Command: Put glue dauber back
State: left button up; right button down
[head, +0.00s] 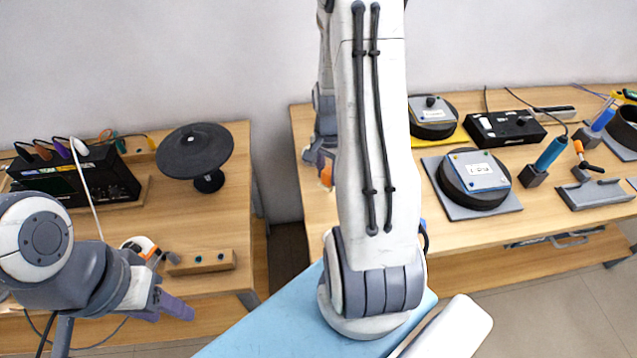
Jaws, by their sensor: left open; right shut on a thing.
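My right arm crosses the middle of the head view, and its gripper (322,165) is partly hidden behind my own upper arm, over the left end of the right-hand table. My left gripper (178,284) is open and empty at the front of the left table, near a wooden block with buttons. On the right table, a blue-handled tool (550,153) stands tilted in a dark holder (533,176). An orange-handled tool (581,152) leans above a grey stand (594,193).
Round dark pads (451,192) and a black control box (506,128) are on the right table (455,231). The left table has a black device (110,178), a dark disc on a stand (194,150) and the wooden block (202,263). A gap separates the tables.

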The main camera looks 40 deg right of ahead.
jog(key=shift+w+a+f, duration=0.65)
jog(key=shift+w+a, duration=0.05)
jog(key=shift+w, duration=0.1)
jog(key=shift+w+a+f, duration=0.1)
jog(key=shift+f, duration=0.1)
notch_tip(320, 180, down, 3)
jog(key=shift+f+p, duration=0.1)
jog(key=shift+p, duration=0.5)
jog(key=shift+f, duration=0.3)
jog(key=shift+f, duration=0.15)
jog(key=c, duration=0.5)
grip_release()
